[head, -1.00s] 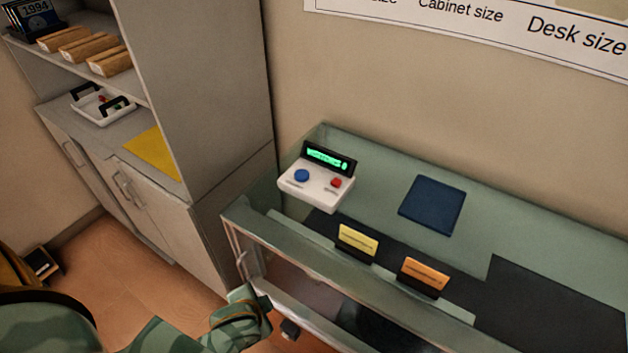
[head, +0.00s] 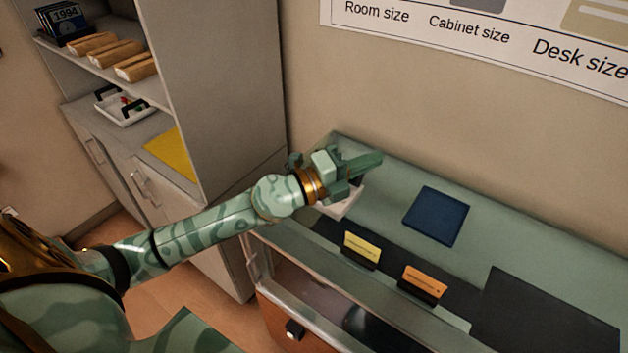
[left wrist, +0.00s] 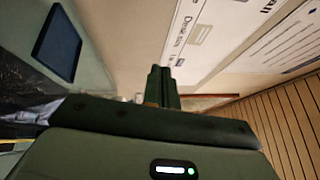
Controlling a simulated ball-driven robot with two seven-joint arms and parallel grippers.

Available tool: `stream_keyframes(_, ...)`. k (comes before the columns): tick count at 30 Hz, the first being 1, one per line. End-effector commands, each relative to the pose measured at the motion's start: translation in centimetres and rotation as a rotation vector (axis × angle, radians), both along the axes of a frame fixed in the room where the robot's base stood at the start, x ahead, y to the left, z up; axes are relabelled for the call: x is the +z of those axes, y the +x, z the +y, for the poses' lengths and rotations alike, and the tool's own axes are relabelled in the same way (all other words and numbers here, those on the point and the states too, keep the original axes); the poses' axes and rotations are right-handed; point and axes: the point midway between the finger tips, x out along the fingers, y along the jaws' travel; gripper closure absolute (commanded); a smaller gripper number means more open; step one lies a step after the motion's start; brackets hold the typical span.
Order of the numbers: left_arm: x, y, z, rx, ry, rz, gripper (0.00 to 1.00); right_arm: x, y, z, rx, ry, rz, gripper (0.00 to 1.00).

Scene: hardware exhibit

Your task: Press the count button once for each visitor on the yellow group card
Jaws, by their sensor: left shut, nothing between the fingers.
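My left gripper (head: 360,168) is shut and empty, held over the white counter box (head: 343,203) on the green desk top. In the head view the gripper and wrist hide the box's display and both buttons; only its front right part shows. The left wrist view shows the shut fingers (left wrist: 160,88), but no box or button. The yellow group card (head: 361,248) stands in a dark holder near the desk's front edge. Its print is too small to read. An orange card (head: 422,283) stands to its right. My right gripper is not in view.
A dark blue square pad (head: 436,215) lies right of the box and also shows in the left wrist view (left wrist: 57,43). A dark mat (head: 545,312) lies at the front right. A grey cabinet (head: 225,100) stands left of the desk, with a white tray (head: 125,112) on it.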

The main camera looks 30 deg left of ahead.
Motion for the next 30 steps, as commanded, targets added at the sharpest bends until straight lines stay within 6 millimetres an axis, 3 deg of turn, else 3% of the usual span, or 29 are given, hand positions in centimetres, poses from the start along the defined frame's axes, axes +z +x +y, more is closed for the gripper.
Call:
stream_keyframes(2, -0.8, 1.1, 0.5, -0.115, 0.241, 0.021, 1.00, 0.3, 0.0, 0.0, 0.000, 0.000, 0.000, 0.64)
stream_keyframes(6, -3.8, 2.8, 5.8, -0.166, 0.632, 0.178, 1.00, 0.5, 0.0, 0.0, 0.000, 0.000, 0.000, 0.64)
stream_keyframes(12, -4.9, 4.1, 13.0, -0.079, 0.885, 0.352, 1.00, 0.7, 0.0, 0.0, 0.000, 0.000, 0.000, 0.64)
stream_keyframes(15, -4.8, 4.4, 15.2, -0.040, 0.941, 0.402, 1.00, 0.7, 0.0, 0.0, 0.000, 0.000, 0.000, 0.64)
stream_keyframes(21, -4.8, 4.5, 16.8, -0.011, 0.978, 0.438, 1.00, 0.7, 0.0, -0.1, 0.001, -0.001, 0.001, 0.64)
stream_keyframes(30, -4.8, 4.5, 16.7, -0.012, 0.977, 0.436, 1.00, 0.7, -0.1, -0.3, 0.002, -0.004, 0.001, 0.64)
